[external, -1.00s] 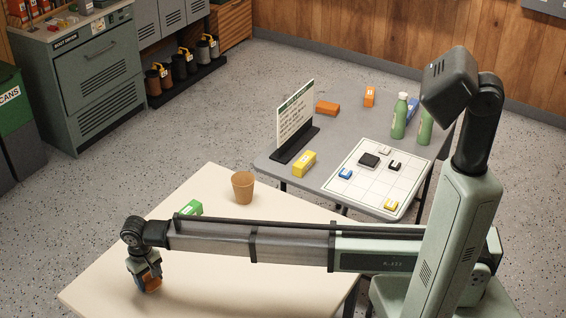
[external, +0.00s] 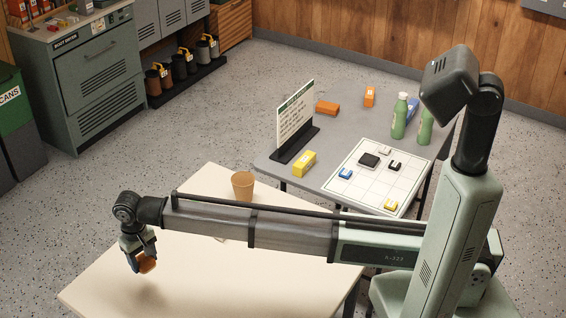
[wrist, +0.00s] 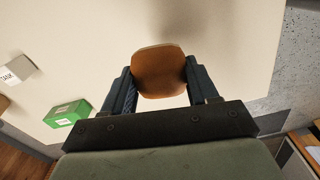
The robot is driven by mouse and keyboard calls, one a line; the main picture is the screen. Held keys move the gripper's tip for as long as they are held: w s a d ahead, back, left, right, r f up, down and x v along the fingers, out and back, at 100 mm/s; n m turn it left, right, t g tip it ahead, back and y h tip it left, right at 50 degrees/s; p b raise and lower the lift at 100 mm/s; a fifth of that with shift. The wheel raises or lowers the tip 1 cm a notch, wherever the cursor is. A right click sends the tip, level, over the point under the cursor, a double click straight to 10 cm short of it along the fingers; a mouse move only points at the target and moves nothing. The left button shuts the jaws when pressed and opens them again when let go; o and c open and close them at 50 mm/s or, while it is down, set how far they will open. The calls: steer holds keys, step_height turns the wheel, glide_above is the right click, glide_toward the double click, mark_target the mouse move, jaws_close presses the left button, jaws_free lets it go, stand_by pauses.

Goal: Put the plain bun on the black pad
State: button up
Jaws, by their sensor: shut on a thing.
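The plain bun, a smooth brown piece, (wrist: 160,71) is held between the two fingers of my gripper (wrist: 160,85) in the wrist view. In the external view my gripper (external: 141,258) is above the near-left part of the cream table, with the brown bun (external: 147,265) showing between its fingers. The bun looks lifted clear of the tabletop. The black pad (external: 369,160) looks like a small dark square on the white gridded board (external: 350,190) on the grey table, far to the right of my gripper.
The cream table (external: 215,275) holds a tan cup (external: 243,186); a green box (wrist: 68,113) and a grey box (wrist: 17,69) show in the wrist view. The grey table carries a sign (external: 295,118), yellow box (external: 304,164), orange boxes and green bottles (external: 400,115). Small coloured clips surround the pad.

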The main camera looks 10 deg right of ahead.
steer(key=shift+r, duration=0.65)
steer(key=shift+w+d, duration=0.15)
steer(key=shift+w, duration=0.15)
steer(key=w+d+r+m, duration=0.1)
steer(key=w+d+m, duration=0.7)
steer(key=w+d, duration=2.7)
steer(key=m, duration=0.8)
glide_toward(369, 159)
steer(key=shift+d+f, duration=0.1)
steer(key=shift+f, duration=3.1)
steer(key=shift+f, duration=0.15)
steer(key=o, duration=1.1)
steer(key=shift+c, duration=0.2)
